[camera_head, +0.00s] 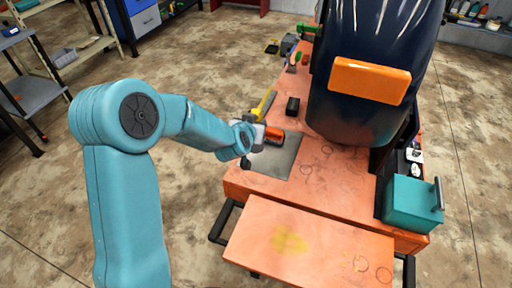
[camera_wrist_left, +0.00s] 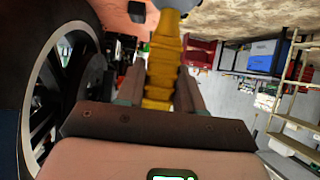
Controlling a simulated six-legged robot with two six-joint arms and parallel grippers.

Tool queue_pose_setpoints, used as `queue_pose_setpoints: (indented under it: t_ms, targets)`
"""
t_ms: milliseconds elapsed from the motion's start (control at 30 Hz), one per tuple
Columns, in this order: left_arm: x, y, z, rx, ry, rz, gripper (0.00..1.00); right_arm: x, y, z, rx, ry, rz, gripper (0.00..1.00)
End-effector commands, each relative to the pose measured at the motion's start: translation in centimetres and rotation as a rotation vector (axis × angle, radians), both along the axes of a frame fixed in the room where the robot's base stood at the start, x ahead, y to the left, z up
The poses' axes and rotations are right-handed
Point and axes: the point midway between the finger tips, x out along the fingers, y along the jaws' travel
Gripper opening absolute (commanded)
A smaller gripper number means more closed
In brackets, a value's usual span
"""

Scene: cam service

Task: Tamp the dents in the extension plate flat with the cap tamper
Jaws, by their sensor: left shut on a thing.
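My left gripper (camera_head: 258,134) is over the left side of the orange bench, above a grey sheet. It is shut on the yellow handle (camera_head: 264,104) of a tool, which I take for the cap tamper. In the left wrist view the ribbed yellow handle (camera_wrist_left: 161,72) stands between the two fingers, and a pale head shows at the top edge. An orange-red piece (camera_head: 274,134) shows beside the gripper; I cannot tell if it belongs to the tool. The front orange plate (camera_head: 270,225), apparently the extension plate, has a yellow patch and faint ring marks. My right gripper is out of view.
A grey sheet (camera_head: 275,158) lies on the bench (camera_head: 340,180). A large dark-blue body (camera_head: 350,110) with an orange block rises behind. A teal box (camera_head: 408,203) stands at the right edge. Small tools lie at the back left. The space above the front plate is clear.

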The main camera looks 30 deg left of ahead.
Motion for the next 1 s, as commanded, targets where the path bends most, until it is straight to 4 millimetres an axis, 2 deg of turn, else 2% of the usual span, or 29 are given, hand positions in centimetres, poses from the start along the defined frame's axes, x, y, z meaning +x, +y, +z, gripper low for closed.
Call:
queue_pose_setpoints:
  t_ms: [800,1000]
  targets:
    - [0.1,0.1,4.6,0.002,-0.006,0.001,0.00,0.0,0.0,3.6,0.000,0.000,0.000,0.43]
    - [0.1,0.0,5.1,0.002,-0.005,0.001,0.00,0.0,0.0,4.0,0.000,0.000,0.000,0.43]
